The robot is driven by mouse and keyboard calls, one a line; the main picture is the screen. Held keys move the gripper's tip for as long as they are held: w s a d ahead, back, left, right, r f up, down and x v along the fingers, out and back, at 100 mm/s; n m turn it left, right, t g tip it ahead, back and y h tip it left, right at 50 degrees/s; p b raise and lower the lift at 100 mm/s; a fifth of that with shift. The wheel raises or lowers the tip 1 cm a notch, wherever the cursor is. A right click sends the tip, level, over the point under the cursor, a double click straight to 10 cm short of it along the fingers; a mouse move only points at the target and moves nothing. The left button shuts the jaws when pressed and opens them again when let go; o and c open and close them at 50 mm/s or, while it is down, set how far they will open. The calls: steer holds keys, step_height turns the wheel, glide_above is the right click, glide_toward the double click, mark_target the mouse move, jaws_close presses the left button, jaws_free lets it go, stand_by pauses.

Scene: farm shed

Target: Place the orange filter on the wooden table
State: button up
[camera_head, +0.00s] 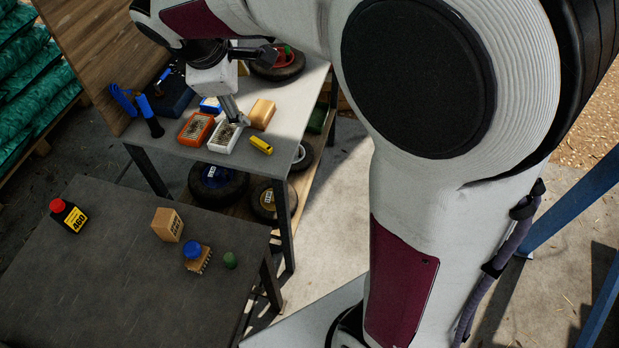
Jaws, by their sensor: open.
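My gripper (238,116) points down over the light-topped bench at the back, with its fingertips at the white tray (222,138). It is open; whether it touches the tray or anything in it cannot be told. An orange-rimmed tray (184,138) with small contents sits just left of the white one. An orange-tan block (263,113) lies just right of the fingers. I cannot tell for sure which of these, if any, is the orange filter. The dark table (110,280) at the front left may be the wooden table; its top looks dark grey-brown.
A yellow item (261,145) and blue-handled tools (149,117) lie on the bench.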

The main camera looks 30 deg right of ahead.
steer(key=s+d+m+t+y, duration=0.1)
steer(key=s+m+y, duration=0.2)
steer(key=s+m, duration=0.9)
steer(key=s, duration=1.2)
steer(key=shift+r+m+y, duration=0.3)
steer(key=shift+r, duration=0.1)
